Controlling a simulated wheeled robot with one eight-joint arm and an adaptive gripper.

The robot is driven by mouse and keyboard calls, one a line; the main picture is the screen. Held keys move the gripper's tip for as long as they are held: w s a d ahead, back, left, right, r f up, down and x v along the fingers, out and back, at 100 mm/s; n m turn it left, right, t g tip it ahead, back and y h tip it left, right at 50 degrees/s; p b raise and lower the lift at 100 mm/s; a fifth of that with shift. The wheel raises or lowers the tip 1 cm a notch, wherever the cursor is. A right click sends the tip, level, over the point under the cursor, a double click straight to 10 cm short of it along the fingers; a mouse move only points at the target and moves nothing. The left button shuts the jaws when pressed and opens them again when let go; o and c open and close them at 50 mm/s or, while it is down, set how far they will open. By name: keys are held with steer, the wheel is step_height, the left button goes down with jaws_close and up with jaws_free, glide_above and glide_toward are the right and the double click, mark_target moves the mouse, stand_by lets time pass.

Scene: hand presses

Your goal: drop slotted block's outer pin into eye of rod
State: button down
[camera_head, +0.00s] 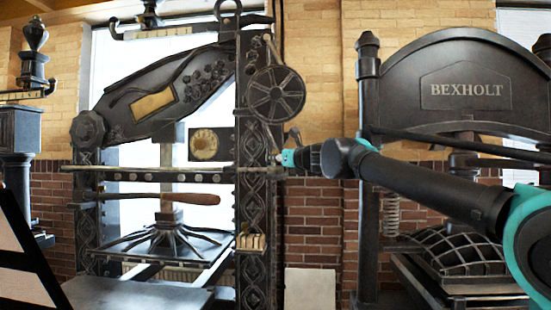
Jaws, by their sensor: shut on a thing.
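My gripper (281,158), with teal parts, reaches in from the right to the right-hand column of the left press. It is shut on a small part, likely the outer pin, too small and too covered to make out. A long thin rod (150,168) runs level across the front of the left press. Its right end lies just below my gripper. I cannot make out the rod's eye or the slotted block at this size, nor whether the pin touches either.
The left press has an ornate column (251,210), a spoked wheel (276,94) above my gripper and a wooden handle (190,198) below the rod. The BEXHOLT press (465,92) stands at the right behind my arm. Brick wall shows between the presses.

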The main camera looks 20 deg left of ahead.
steer(key=c, duration=0.7)
jaws_free()
steer(key=shift+r, duration=0.1)
stand_by(0.5)
steer(key=shift+r, duration=2.4)
